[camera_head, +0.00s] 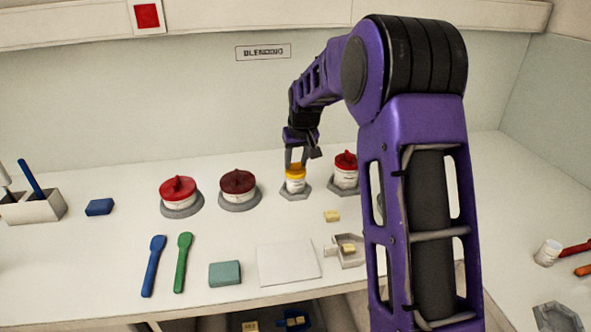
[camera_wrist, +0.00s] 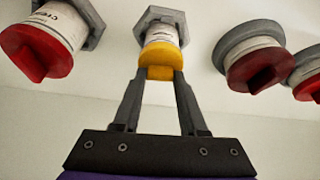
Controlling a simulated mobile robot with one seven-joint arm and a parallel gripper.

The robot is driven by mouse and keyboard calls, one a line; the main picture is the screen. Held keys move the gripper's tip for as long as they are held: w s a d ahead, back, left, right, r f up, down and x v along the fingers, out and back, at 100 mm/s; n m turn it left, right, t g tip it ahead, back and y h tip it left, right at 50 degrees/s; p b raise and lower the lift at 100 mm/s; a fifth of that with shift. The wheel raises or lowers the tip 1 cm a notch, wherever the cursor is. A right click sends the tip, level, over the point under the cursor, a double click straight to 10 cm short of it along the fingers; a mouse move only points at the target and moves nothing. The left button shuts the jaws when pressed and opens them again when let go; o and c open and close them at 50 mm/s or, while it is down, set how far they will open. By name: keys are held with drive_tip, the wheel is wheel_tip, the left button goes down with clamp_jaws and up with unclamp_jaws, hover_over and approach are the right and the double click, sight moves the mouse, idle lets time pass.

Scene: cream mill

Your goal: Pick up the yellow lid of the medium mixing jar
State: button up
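The medium mixing jar (camera_head: 295,186) is a small white jar standing on a grey hexagonal base between the dark red-lidded jar and a red-lidded jar. Its yellow lid (camera_head: 295,173) sits on top and has a raised block-shaped knob. In the wrist view the yellow lid (camera_wrist: 165,57) is at the top centre, with the white jar wall behind it. My gripper (camera_head: 296,163) points down over the lid. In the wrist view the fingertips of my gripper (camera_wrist: 160,74) are on either side of the knob and seem to touch it, with no clear gap.
A red-lidded jar (camera_head: 345,174) stands close on the right. A dark red-lidded jar (camera_head: 238,184) and another red-lidded jar (camera_head: 180,190) stand on the left. A yellow block (camera_head: 332,216) and a white board (camera_head: 289,263) lie in front. Blue and green spoons lie front left.

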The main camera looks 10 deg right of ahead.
sight(296, 171)
clamp_jaws()
wheel_tip(296, 171, up, 12)
drive_tip(key=p, duration=0.2)
drive_tip(key=shift+p, duration=0.35)
drive_tip(key=shift+r, duration=0.15)
idle(0.5)
drive_tip(key=shift+r+p, duration=0.35)
drive_tip(key=shift+r, duration=1)
